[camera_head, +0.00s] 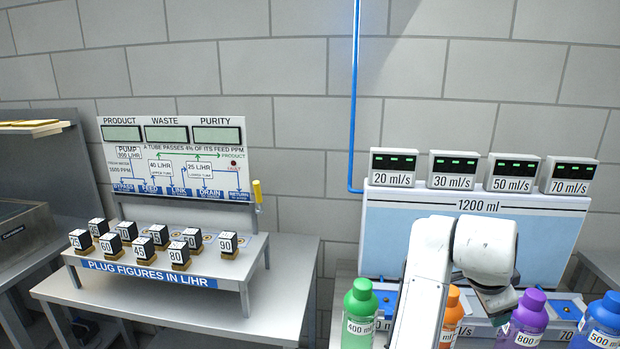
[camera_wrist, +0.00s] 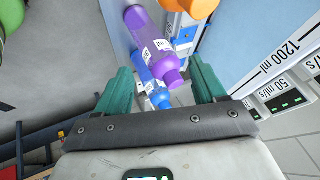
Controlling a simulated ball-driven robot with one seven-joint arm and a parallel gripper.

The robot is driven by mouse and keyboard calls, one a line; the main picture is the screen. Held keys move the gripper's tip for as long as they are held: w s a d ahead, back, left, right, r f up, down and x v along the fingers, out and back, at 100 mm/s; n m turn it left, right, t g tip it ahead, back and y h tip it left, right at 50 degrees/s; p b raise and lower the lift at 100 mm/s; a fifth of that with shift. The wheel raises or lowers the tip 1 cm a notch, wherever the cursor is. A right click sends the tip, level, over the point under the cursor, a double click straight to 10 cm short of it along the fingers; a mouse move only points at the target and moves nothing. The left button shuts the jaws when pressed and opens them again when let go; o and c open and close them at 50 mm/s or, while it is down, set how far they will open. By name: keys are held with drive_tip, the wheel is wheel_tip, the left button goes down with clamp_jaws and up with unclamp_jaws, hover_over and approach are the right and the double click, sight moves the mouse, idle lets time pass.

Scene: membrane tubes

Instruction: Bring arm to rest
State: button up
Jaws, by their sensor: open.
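My white arm reaches up in front of the blue 1200 ml panel (camera_head: 385,240) at the right of the head view. My gripper (camera_head: 497,300) hangs at its end, low between the orange bottle (camera_head: 452,318) and the purple bottle (camera_head: 528,318); its fingers are mostly hidden there. In the wrist view my gripper (camera_wrist: 160,65) shows two green fingers spread apart. The purple bottle (camera_wrist: 155,45) and the blue bottle (camera_wrist: 158,97) show beyond and between the fingers. Nothing is visibly clamped, and I cannot tell how far the bottles are from the fingertips.
A green 400 ml bottle (camera_head: 359,315) stands left of my arm, and a blue 500 ml bottle (camera_head: 600,322) at far right. Several flow displays (camera_head: 453,170) top the panel. At left, a grey stand (camera_head: 245,262) holds several numbered blocks beneath a process board (camera_head: 180,165).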

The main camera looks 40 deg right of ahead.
drive_tip(key=w+a+f+n+t+y, duration=0.2)
drive_tip(key=a+f+n+y, duration=0.1)
drive_tip(key=a+f+n, duration=1.5)
drive_tip(key=s+a+f+n+y, duration=0.3)
drive_tip(key=s+a+f+n, duration=0.3)
drive_tip(key=a, duration=0.4)
wheel_tip(320, 180, down, 2)
drive_tip(key=shift+s+f+n+g+y, duration=0.2)
drive_tip(key=shift+s+n+g+y, duration=0.1)
drive_tip(key=shift+n+g, duration=0.15)
